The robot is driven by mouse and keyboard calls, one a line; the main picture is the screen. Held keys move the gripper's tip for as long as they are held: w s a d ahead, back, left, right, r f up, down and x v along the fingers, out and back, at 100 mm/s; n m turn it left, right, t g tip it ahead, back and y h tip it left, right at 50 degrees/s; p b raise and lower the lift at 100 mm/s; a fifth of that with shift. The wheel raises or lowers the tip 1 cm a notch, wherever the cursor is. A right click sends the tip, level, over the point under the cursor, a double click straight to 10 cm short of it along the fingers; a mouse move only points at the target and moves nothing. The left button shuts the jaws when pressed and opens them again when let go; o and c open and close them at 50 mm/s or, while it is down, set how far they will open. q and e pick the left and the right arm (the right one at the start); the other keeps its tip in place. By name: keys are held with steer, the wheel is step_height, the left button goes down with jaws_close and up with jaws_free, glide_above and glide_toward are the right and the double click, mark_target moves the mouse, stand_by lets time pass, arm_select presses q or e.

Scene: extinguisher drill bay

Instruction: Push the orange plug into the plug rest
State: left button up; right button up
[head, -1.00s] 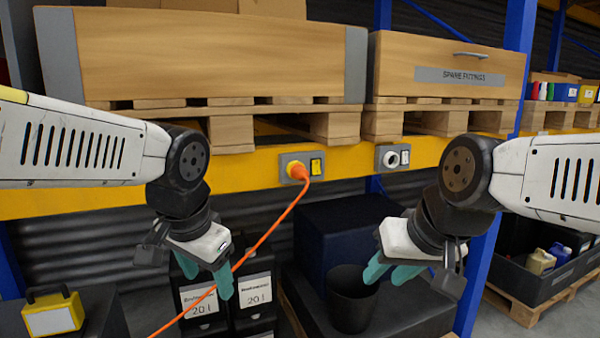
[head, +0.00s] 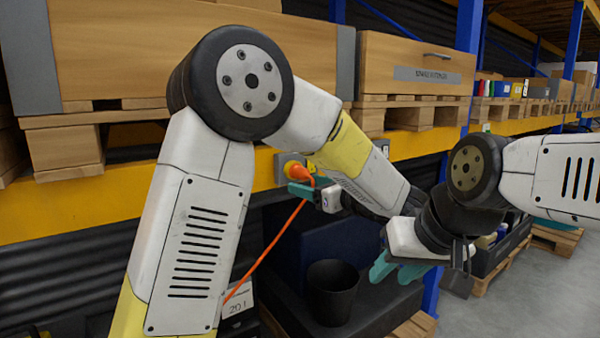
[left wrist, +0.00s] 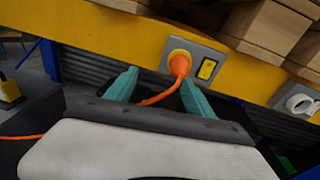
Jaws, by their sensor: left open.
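The orange plug (head: 298,172) sits in a yellow-ringed socket on a grey plate on the yellow beam; it also shows in the left wrist view (left wrist: 179,64). Its orange cable (head: 262,252) hangs down to the left. The plug rest, a white ring on a grey plate (left wrist: 299,103), is to the right on the same beam. In the head view my left forearm hides most of it. My left gripper (head: 303,190) is open just in front of the plug, the cable passing between its fingers (left wrist: 158,91). My right gripper (head: 396,271) is open and empty, lower right.
A yellow switch (left wrist: 207,69) is right beside the socket. Wooden pallets with crates (head: 415,68) stand on the beam above. A black bucket (head: 332,291) is below on a dark platform. A blue upright (head: 467,40) stands to the right.

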mark_target(306, 175)
arm_select(q)
steer(key=d, duration=0.1)
steer(key=d+m+t, duration=0.1)
steer(key=d, duration=0.1)
steer(key=shift+w+d+r+m+t, duration=0.15)
steer(key=shift+w+d+m+t, duration=0.05)
steer(key=shift+d+m+t, duration=0.1)
steer(key=shift+x, duration=4.6)
jaws_close()
steer(key=shift+d, duration=0.15)
steer(key=shift+v, duration=2.95)
